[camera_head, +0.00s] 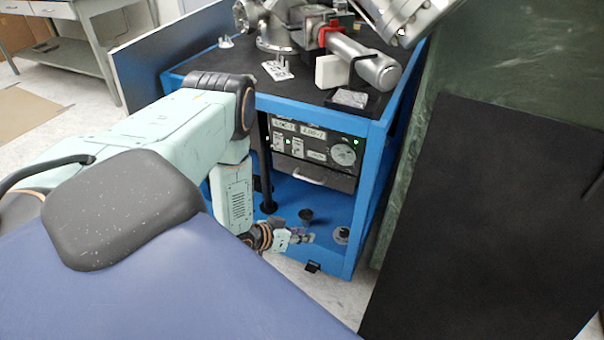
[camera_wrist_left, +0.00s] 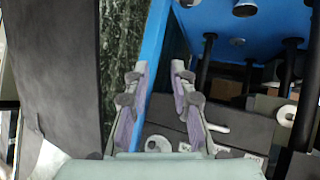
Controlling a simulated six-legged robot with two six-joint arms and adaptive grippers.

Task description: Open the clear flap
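A tall greenish, translucent sheet (camera_head: 515,65) hangs at the right in the head view, behind a dark panel; it is the only flap-like thing I see, and I cannot tell for sure that it is the clear flap. A green marbled strip, probably the same sheet, shows in the left wrist view (camera_wrist_left: 123,50), left of a blue post (camera_wrist_left: 153,45). My left gripper (camera_head: 302,237) is low in front of the blue cart's lower shelf, apart from the sheet. In the wrist view its two fingers (camera_wrist_left: 160,84) are apart with nothing between them. My right gripper is out of view.
The blue cart (camera_head: 375,150) carries metal vacuum parts (camera_head: 275,30) on top and a control box (camera_head: 312,148) below. A large dark panel (camera_head: 490,220) stands at right. A table (camera_head: 75,42) is at the back left. Some floor shows in front of the cart.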

